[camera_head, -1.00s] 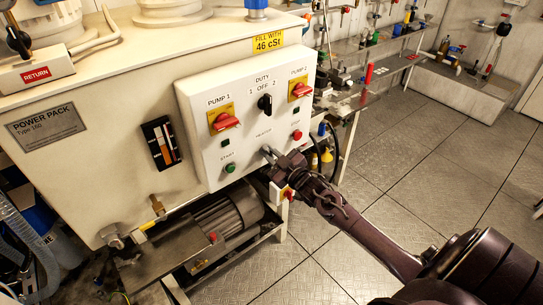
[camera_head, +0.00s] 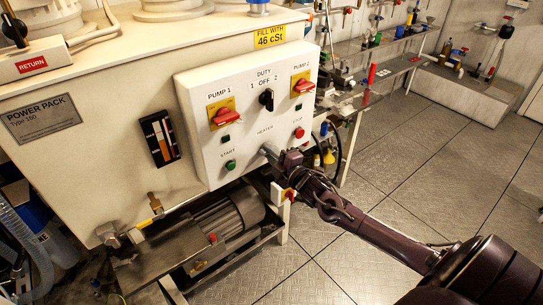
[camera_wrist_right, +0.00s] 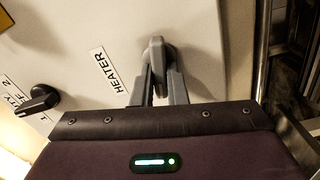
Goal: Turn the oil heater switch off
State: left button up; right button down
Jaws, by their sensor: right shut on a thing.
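The oil heater switch (camera_wrist_right: 159,54) is a small dark grey knob on the white control panel (camera_head: 211,164), beside the HEATER label (camera_wrist_right: 104,70). My right gripper (camera_wrist_right: 157,92) is shut on this knob, with one finger on either side of it in the right wrist view. The exact pointer position of the knob is hard to read. My left gripper is not in view.
The red pump 1 switch (camera_head: 226,117), red pump 2 switch (camera_head: 304,87) and black duty switch (camera_head: 267,99) sit above. A green start button (camera_head: 230,165) and red stop button (camera_head: 299,133) are nearby. A motor (camera_head: 213,222) stands below; open floor lies right.

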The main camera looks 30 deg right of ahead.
jog(key=shift+f+n+b, duration=0.15)
jog(key=shift+n+b, duration=0.2)
jog(key=shift+n, duration=0.85)
jog(key=c, duration=1.4)
grip_release()
jog(key=shift+c, duration=0.2)
jog(key=shift+s, duration=0.1)
jog(key=s, duration=0.7)
jog(key=shift+s+d+b, duration=0.3)
jog(key=shift+b, duration=0.1)
